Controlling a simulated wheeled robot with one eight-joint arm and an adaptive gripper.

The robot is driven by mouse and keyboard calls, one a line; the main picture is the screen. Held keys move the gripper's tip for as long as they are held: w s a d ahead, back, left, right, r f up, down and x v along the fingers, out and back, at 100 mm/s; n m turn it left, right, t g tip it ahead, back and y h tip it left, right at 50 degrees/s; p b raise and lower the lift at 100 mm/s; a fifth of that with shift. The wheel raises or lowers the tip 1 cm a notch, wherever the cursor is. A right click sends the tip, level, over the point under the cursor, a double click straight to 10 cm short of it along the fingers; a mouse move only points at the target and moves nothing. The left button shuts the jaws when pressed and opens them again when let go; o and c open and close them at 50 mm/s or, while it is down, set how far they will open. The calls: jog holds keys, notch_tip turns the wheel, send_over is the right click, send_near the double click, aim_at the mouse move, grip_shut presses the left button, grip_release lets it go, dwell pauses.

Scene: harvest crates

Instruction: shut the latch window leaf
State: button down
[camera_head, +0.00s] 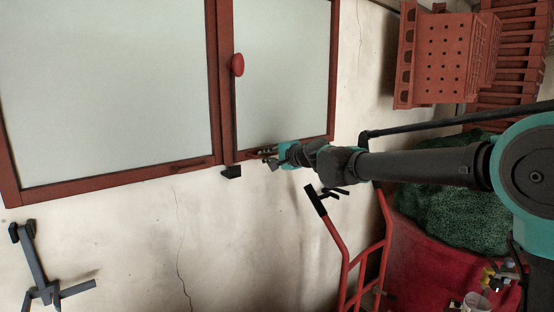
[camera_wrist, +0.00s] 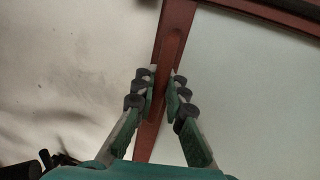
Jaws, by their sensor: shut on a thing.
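The window has two pale panes in red-brown frames. The right leaf (camera_head: 333,70) carries a red round knob (camera_head: 237,65) on its left side. My gripper (camera_head: 268,155) is at the lower left part of this leaf's bottom rail. In the wrist view, my gripper (camera_wrist: 161,82) has its fingers on both sides of a red-brown handle bar (camera_wrist: 172,50) along the leaf's frame, and is shut on it. The fingers hide part of the bar. Whether the leaf lies fully flush with its frame, I cannot tell.
A left leaf (camera_head: 110,180) with its own bar handle (camera_head: 188,165) is beside it. A small black block (camera_head: 231,171) sits below the frame. A red hand truck (camera_head: 343,270), red crates (camera_head: 440,60) and a green net heap (camera_head: 450,215) stand right. A grey bracket (camera_head: 35,265) is lower left.

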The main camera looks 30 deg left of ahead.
jog(key=shift+w+a+t, duration=0.25)
jog(key=shift+a+t, duration=0.05)
jog(key=shift+a, duration=0.5)
jog(key=shift+a+r+m, duration=0.1)
jog(key=shift+m, duration=0.2)
jog(key=c, duration=1.6)
grip_release()
jog(key=shift+o, duration=0.2)
jog(key=v, duration=1.2)
jog(key=shift+a, duration=0.1)
